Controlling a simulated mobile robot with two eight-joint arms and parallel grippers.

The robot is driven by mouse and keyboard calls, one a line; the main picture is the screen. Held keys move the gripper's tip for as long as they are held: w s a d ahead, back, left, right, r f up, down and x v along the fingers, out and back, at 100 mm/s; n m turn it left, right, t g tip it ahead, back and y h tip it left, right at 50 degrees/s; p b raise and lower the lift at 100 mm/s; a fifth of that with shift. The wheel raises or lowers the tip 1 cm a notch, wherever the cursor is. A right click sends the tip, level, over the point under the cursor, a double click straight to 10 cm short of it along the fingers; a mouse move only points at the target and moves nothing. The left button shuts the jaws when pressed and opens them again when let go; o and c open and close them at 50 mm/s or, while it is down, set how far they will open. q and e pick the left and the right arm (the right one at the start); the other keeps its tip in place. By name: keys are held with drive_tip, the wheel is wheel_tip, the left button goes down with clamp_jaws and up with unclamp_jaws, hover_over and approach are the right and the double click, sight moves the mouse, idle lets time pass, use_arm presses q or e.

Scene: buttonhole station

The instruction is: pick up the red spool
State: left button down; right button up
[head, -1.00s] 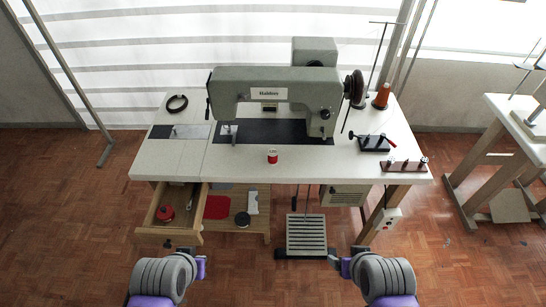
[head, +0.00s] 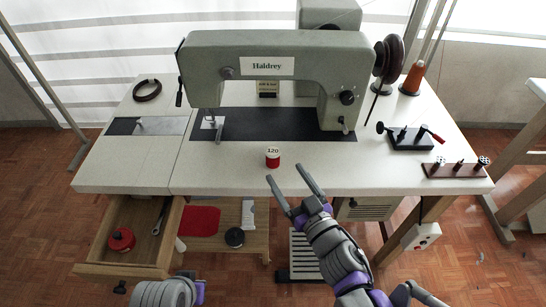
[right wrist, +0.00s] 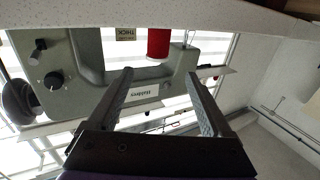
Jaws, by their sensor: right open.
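The red spool (head: 273,161) stands upright near the front edge of the white sewing table, with a white top marked 120. It also shows in the right wrist view (right wrist: 158,43), beyond the fingertips and roughly between their lines. My right gripper (head: 285,174) is open and empty, its fingers pointing up toward the table's front edge. In the head view its tips appear just below and right of the spool, apart from it. My left arm shows only in part at the bottom left; its gripper is out of view.
The sewing machine (head: 270,68) stands behind the spool. A black clamp stand (head: 411,139) and a brown rack (head: 455,170) are at right. An open drawer (head: 148,271) at lower left holds a round red object (head: 121,239). The tabletop (head: 340,178) around the spool is clear.

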sight(276, 160)
drive_tip(key=x, duration=0.3)
drive_tip(key=shift+w+a, duration=0.15)
drive_tip(key=shift+w, duration=0.05)
drive_tip(key=w, duration=0.1)
drive_tip(key=w+a+b, duration=0.1)
drive_tip(key=w, duration=0.1)
drive_tip(key=w+f, duration=0.1)
drive_tip(key=shift+w+a+f+b, duration=0.1)
drive_tip(key=shift+w+a+b, duration=0.2)
drive_tip(key=shift+a+b, duration=0.05)
drive_tip(key=shift+w+a, duration=0.15)
drive_tip(key=shift+w, duration=0.1)
clamp_jaws()
